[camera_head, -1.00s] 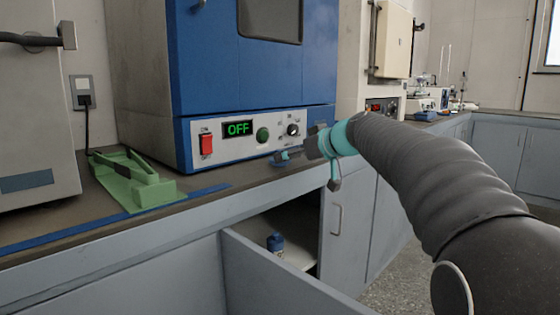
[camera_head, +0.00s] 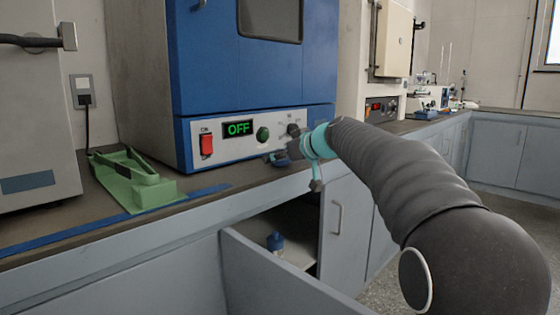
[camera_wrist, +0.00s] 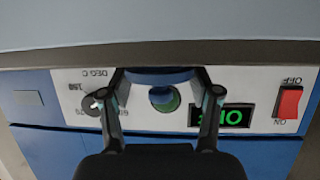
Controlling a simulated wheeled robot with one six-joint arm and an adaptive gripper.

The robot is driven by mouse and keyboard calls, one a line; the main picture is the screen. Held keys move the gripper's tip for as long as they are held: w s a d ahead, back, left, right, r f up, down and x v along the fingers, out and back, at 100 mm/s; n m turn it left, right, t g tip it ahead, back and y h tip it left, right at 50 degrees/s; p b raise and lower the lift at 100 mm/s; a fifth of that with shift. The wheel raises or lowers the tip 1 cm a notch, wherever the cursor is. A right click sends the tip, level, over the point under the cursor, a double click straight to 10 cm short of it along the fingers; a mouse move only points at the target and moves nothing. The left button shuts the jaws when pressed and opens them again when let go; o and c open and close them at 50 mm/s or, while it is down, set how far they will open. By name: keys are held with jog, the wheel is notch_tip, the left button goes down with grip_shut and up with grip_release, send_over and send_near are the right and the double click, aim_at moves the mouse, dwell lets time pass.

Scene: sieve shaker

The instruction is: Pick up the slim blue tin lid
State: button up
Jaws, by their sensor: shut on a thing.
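The slim blue tin lid (camera_wrist: 158,76) is between the two fingers of my gripper (camera_wrist: 160,92) in the wrist view. The fingers are shut on its left and right sides. In the head view my gripper (camera_head: 284,156) is just in front of the oven's control panel, near the counter's front edge. The lid (camera_head: 281,160) shows there as a small dark blue shape at the fingertips, partly hidden by them. It appears to be slightly above the counter; the exact gap is hard to tell.
The blue oven (camera_head: 250,75) stands close behind my gripper, its display (camera_head: 238,129) reading OFF. A green holder (camera_head: 135,180) sits left on the counter (camera_head: 90,230). Below, an open drawer (camera_head: 275,275) has a small blue-topped container (camera_head: 276,242) behind its front. Blue tape lines the counter.

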jog(key=shift+r, duration=0.1)
notch_tip(320, 180, up, 28)
jog(key=p, duration=1.2)
